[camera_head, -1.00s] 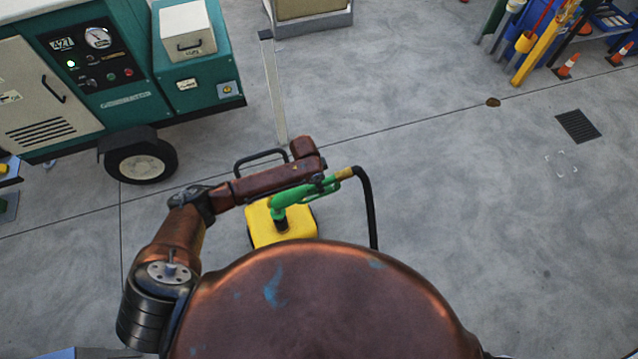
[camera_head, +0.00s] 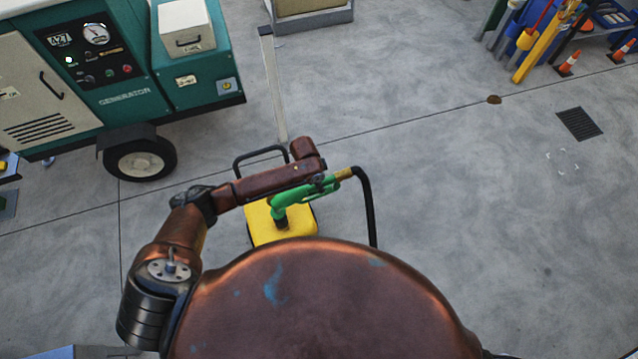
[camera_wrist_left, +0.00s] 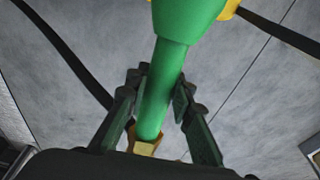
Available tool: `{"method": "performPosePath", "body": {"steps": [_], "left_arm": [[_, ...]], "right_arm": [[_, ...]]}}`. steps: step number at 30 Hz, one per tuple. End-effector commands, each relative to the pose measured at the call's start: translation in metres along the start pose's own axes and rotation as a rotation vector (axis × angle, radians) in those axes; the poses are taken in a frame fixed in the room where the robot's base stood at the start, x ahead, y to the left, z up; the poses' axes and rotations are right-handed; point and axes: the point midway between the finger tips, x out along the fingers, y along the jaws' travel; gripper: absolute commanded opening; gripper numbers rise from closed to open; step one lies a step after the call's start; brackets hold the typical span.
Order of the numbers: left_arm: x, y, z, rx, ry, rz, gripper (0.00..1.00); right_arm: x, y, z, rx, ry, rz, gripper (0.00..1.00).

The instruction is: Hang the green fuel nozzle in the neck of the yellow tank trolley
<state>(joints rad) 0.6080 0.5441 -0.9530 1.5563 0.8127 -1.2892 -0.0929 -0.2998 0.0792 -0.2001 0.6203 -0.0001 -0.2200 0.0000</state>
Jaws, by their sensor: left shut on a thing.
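The green fuel nozzle (camera_head: 292,195) is over the yellow tank trolley (camera_head: 262,227) in the head view, with its green front end pointing down at the dark neck (camera_head: 281,223). From this angle I cannot tell how deep the end sits in the neck. A black hose runs from the nozzle's brass end. My left gripper (camera_head: 322,183) is at the nozzle's handle. In the left wrist view its two fingers (camera_wrist_left: 160,100) are closed around the green handle (camera_wrist_left: 160,92). A bit of yellow shows at the top there. My right gripper is not in view.
A teal generator (camera_head: 120,85) on a wheel stands at the left. A pale post (camera_head: 272,85) lies in view behind the trolley. Traffic cones (camera_head: 570,63) and a blue rack are at the upper right, with a floor drain (camera_head: 579,124) nearer.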

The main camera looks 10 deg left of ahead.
Motion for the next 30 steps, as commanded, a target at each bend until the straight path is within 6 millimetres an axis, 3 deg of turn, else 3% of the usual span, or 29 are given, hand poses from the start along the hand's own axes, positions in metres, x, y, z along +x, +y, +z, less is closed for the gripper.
{"method": "performPosePath", "body": {"steps": [21, 29, 30], "left_arm": [[0.032, 0.0, 0.006, 0.0, 0.001, -0.001, 0.0], [0.032, 0.0, 0.006, 0.0, 0.002, -0.002, 0.0], [0.032, 0.0, 0.006, 0.0, 0.002, -0.002, 0.24]], "right_arm": [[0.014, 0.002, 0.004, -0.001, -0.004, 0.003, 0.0], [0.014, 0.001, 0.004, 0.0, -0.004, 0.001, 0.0], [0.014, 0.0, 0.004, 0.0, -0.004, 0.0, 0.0]]}}
